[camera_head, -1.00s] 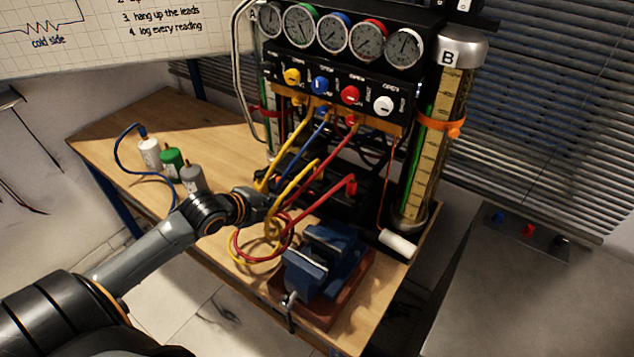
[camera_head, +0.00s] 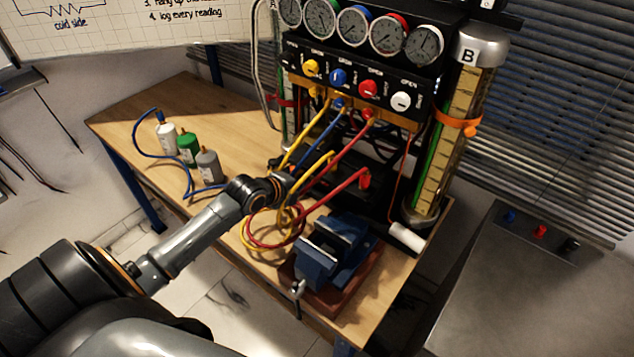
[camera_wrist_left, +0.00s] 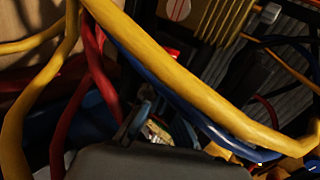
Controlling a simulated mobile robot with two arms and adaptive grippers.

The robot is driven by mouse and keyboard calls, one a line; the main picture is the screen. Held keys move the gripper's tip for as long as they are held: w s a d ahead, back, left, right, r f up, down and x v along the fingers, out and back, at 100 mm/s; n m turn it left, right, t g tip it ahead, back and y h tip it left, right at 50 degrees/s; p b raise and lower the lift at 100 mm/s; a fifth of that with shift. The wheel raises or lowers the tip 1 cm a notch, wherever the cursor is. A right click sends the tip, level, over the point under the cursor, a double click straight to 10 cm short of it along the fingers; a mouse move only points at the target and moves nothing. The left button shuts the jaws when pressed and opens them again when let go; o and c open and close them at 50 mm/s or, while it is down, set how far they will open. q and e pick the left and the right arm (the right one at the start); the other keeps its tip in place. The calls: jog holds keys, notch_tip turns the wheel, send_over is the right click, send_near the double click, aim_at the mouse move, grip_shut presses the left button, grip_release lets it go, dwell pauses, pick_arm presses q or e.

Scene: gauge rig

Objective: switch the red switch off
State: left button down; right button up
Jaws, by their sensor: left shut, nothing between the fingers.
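I cannot make out a switch clearly marked as the red one. In the left wrist view a small bright red part (camera_wrist_left: 172,52) shows behind the yellow hose, partly covered; I cannot tell whether it is the switch or how it is set. My left gripper (camera_head: 288,178) is among the hoses at the front of the rig, its fingertips mostly hidden in the head view. In the left wrist view the gripper (camera_wrist_left: 146,112) is shut and empty, below the yellow hose (camera_wrist_left: 165,70). My right gripper is not in view.
Yellow, blue and red hoses loop around my left gripper. A blue vise (camera_head: 330,252) stands at the bench's front edge. A red knob (camera_head: 368,88) sits on the valve panel. Three bottles (camera_head: 188,148) stand left. A red control (camera_head: 540,231) is on the right-hand metal surface.

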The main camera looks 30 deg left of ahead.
pick_arm(q)
jog(key=p+x, duration=0.1)
jog(key=x, duration=0.6)
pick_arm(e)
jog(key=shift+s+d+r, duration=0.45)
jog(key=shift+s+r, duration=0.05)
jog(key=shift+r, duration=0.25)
pick_arm(q)
jog(key=shift+w+f+t+b, duration=0.2)
jog(key=shift+t+b, duration=0.2)
jog(key=shift+b, duration=0.5)
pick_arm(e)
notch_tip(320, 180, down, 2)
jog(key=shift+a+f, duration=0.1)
pick_arm(q)
jog(key=shift+r+p, duration=0.65)
jog(key=shift+r, duration=0.15)
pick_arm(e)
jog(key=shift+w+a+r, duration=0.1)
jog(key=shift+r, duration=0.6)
